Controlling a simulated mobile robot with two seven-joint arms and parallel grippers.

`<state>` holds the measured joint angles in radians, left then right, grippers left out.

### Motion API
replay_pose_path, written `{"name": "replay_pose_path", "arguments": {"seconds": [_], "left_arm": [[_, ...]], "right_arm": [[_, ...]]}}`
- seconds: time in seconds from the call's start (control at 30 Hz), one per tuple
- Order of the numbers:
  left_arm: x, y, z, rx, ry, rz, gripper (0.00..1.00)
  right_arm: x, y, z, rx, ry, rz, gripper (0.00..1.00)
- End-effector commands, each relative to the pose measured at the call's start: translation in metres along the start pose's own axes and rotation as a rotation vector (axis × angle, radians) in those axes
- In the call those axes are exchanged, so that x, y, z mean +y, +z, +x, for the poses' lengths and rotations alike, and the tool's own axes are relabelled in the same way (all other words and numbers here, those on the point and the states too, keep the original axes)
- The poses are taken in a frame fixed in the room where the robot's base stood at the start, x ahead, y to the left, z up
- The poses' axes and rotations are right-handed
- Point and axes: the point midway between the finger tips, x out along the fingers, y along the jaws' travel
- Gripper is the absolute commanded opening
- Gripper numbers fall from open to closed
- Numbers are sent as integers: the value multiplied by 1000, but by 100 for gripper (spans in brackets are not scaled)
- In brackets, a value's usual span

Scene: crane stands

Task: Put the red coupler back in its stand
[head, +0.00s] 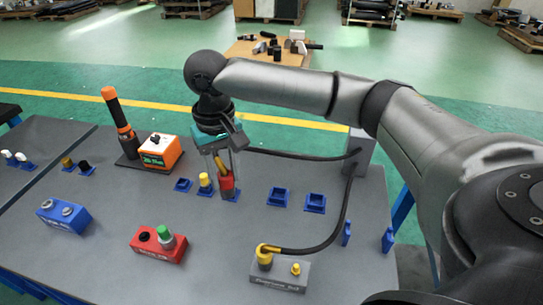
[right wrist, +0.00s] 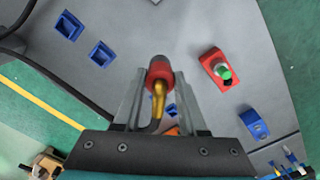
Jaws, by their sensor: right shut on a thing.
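The red coupler (head: 227,184) has a bent yellow pipe on its upper end. My right gripper (head: 224,165) points down and is shut on it. In the right wrist view, the coupler (right wrist: 159,70) sits between the two fingers of my right gripper (right wrist: 159,85), its yellow pipe running back toward the palm. A small blue stand (head: 233,195) shows right at the coupler's lower end; I cannot tell whether the coupler is in it or just above or in front of it. My left gripper is not in view.
A yellow coupler (head: 205,184) stands close on the left. Empty blue stands (head: 278,196) (head: 315,203) are on the right. A black cable (head: 300,155) runs behind to a grey box (head: 357,150). A red button box (head: 158,245) and grey block (head: 280,272) are in front.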

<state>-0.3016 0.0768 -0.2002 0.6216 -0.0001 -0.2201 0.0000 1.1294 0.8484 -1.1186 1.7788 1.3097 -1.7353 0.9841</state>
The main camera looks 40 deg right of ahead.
Motion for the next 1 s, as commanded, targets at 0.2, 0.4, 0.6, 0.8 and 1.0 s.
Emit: {"name": "replay_pose_path", "arguments": {"seconds": [0.2,0.4,0.6,0.8,1.0], "left_arm": [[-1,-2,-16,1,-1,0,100],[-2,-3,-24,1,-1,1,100],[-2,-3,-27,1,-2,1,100],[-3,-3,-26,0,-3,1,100],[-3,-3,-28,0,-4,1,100]], "right_arm": [[71,-46,34,-8,3,128,0],[137,-55,68,-6,2,205,0],[166,-54,83,0,0,232,0],[168,-54,84,2,-1,232,0],[168,-53,84,1,-1,232,0]]}}
